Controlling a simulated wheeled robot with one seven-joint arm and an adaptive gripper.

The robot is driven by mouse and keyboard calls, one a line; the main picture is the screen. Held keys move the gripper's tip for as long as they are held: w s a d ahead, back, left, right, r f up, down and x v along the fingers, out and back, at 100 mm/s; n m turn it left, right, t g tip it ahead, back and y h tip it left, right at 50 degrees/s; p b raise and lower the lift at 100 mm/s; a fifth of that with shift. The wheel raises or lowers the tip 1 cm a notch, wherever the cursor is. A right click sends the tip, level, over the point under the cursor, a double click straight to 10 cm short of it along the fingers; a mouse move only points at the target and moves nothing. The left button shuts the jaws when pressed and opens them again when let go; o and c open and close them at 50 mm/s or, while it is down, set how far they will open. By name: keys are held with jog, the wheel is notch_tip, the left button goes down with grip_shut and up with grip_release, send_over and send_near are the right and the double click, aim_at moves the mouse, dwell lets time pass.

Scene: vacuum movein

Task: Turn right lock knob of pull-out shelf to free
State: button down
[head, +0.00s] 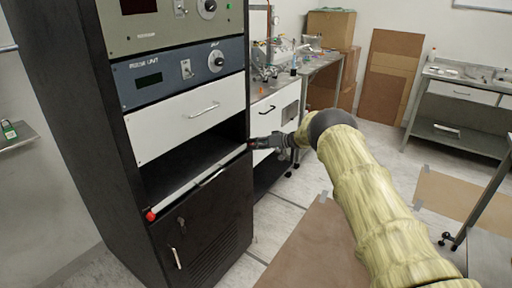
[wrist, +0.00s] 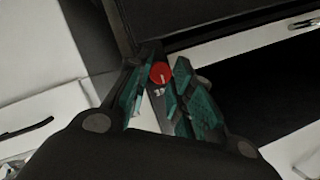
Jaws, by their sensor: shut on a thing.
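The pull-out shelf (head: 196,185) is a thin ledge with a pale front edge in the open bay of the black cabinet. A red left lock knob (head: 150,216) shows at its left end. The red right lock knob (wrist: 160,73) sits between my fingers in the wrist view, with a pale mark on its face. My gripper (head: 253,145) reaches the shelf's right end from the right. It also shows in the wrist view (wrist: 161,88), its green-padded fingers shut on the right knob. In the head view the gripper mostly hides that knob.
A white drawer (head: 188,118) with a handle is above the bay; a black door (head: 205,228) is below. A workbench (head: 275,105) stands behind my gripper. Cardboard (head: 320,250) lies on the floor at the front. A grey table (head: 470,100) is at far right.

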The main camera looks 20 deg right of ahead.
jog(key=shift+r, duration=0.1)
dwell(0.4)
jog(key=c, duration=1.3)
grip_release()
jog(key=shift+o, duration=0.2)
jog(key=v, duration=1.2)
jog(key=shift+d, duration=0.1)
